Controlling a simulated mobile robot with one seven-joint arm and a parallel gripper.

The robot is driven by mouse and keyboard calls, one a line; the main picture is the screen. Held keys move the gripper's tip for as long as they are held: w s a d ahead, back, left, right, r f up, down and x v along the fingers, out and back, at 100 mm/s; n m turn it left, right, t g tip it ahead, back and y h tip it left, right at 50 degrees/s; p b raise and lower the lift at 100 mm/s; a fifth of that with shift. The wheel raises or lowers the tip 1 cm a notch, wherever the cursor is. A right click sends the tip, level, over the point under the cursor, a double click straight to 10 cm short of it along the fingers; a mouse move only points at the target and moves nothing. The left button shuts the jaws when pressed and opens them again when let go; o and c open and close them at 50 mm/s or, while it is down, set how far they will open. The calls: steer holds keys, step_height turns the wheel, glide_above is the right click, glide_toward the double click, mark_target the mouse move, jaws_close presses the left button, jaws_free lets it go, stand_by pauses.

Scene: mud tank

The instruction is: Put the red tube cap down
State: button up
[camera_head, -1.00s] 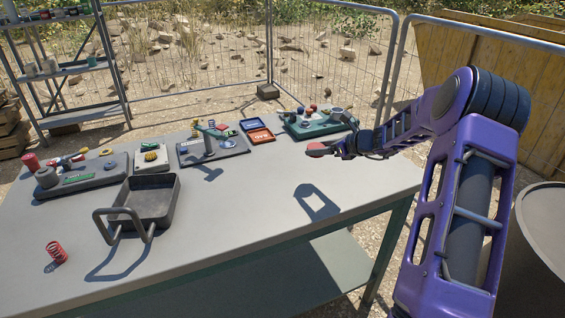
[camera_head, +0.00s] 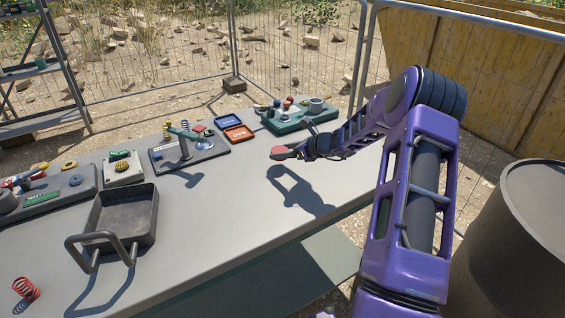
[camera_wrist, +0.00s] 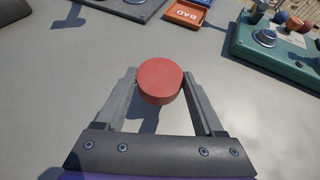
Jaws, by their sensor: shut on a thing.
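The red tube cap (camera_wrist: 160,80) is a round, flat-topped disc between the fingers of my gripper (camera_wrist: 160,92) in the wrist view. My gripper is shut on its sides. In the head view the red cap (camera_head: 280,153) shows at the tip of my gripper (camera_head: 287,153), held above the grey table (camera_head: 235,215). A shadow of the arm and gripper falls on the table below, apart from the cap.
A green board (camera_head: 300,118) with knobs stands at the back right, behind my gripper. An orange BAD tray (camera_head: 238,133) and a blue tray (camera_head: 228,121) lie left of it. A dark handled pan (camera_head: 125,215) and a red spring (camera_head: 26,289) are at left. The middle table is clear.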

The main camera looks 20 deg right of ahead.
mark_target(283, 167)
steer(key=shift+f, duration=1.9)
steer(key=shift+f+b, duration=0.25)
steer(key=shift+b, duration=0.15)
steer(key=o, duration=1.3)
steer(key=shift+r, duration=0.1)
steer(key=shift+r+p, duration=0.25)
steer(key=shift+p, duration=0.05)
steer(key=v, duration=1.1)
steer(key=shift+s+d+r, duration=0.1)
steer(key=shift+s+d, duration=0.1)
steer(key=shift+s, duration=0.15)
